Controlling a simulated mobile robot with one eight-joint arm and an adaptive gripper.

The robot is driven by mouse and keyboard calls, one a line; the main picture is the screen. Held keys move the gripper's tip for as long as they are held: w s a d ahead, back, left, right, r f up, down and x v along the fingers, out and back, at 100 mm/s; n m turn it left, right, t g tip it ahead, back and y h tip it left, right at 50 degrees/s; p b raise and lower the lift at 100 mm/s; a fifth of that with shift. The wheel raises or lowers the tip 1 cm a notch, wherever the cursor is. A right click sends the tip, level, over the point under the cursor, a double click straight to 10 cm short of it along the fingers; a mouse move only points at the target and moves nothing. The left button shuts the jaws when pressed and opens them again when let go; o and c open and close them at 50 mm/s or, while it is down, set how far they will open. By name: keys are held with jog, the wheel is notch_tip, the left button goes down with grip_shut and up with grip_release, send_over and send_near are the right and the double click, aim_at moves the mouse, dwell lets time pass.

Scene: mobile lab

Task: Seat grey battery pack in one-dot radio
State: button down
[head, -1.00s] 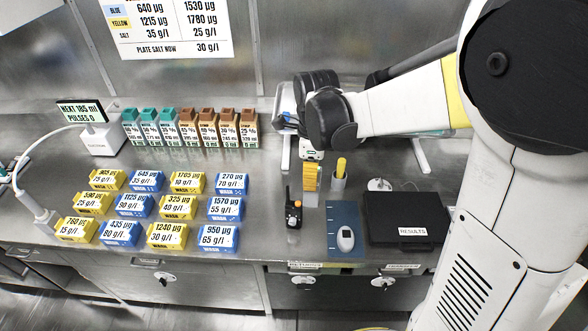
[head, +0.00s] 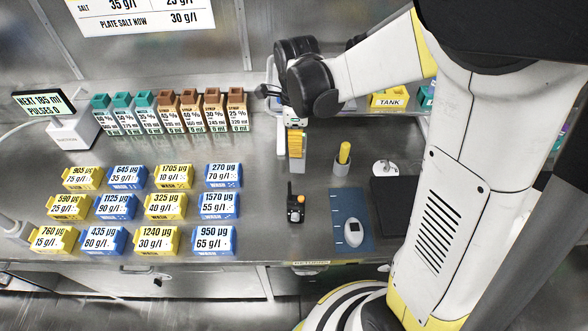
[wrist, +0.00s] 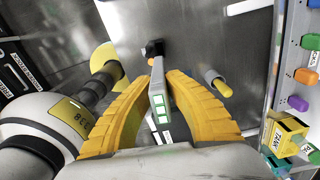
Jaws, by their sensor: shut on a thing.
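The grey battery pack (wrist: 158,88) is between the two yellow fingers of my gripper (wrist: 156,74) in the wrist view, with green-and-white marks on its near face. In the head view my gripper (head: 297,147) points down, with the grey end of the pack (head: 297,167) below its fingers. A black handheld radio (head: 295,208) with an orange knob stands on the bench, nearer the front edge than my gripper. A black shape, probably this radio (wrist: 154,48), shows beyond the pack in the wrist view. I cannot make out a dot mark or the radio's battery opening.
A grey cup holding a yellow stick (head: 341,166) stands right of my gripper. A blue mat (head: 345,205) with a white device (head: 353,232) lies right of the radio. Several yellow and blue labelled blocks fill the left. Bottles (head: 190,115) stand behind.

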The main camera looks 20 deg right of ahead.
aim_at(295, 171)
notch_tip(295, 171, down, 10)
jog(key=b, duration=0.4)
jog(key=shift+w+b, duration=0.1)
jog(key=shift+b, duration=0.25)
jog(key=shift+r, duration=0.1)
jog(key=shift+a+f+b, duration=0.1)
jog(key=shift+f+b, duration=0.75)
notch_tip(295, 171, down, 4)
jog(key=b, duration=0.3)
jog(key=shift+f, duration=0.1)
jog(key=shift+w+a+h+b, duration=0.2)
jog(key=shift+h+b, duration=0.1)
jog(key=shift+b, duration=0.3)
dwell(0.5)
